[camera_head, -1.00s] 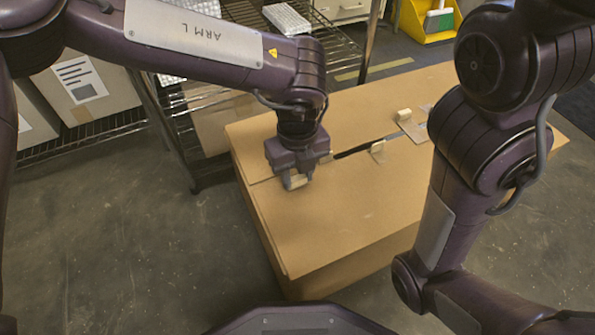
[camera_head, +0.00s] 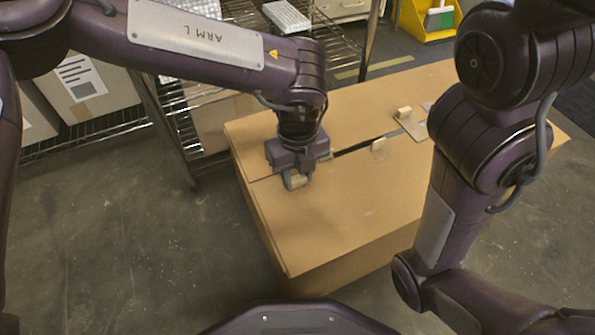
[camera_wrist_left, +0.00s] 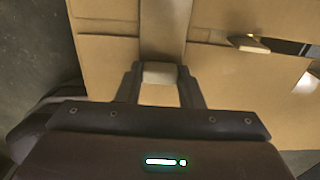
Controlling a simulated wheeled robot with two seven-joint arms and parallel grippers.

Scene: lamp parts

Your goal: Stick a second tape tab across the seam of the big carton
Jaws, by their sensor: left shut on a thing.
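The big carton (camera_head: 330,225) stands on the floor, its top seam running left to right, with a dark gap (camera_head: 355,147) to the right of my left gripper. My left gripper (camera_head: 297,182) is low over the seam, shut on a cream tape tab (camera_wrist_left: 160,73). In the left wrist view a brownish strip (camera_wrist_left: 163,28) runs from the tab across the seam line; I cannot tell whether it is pressed flat. Another small cream-ended piece (camera_wrist_left: 248,42) lies at the start of the gap. A cream tab (camera_head: 378,145) stands beside the gap. My right gripper is out of view.
A flat tan card (camera_head: 412,128) with a cream block (camera_head: 403,113) lies on the carton's far right part. A wire shelf (camera_head: 190,125) stands behind left, close to the carton. The carton's near top is clear. My right arm blocks the right side.

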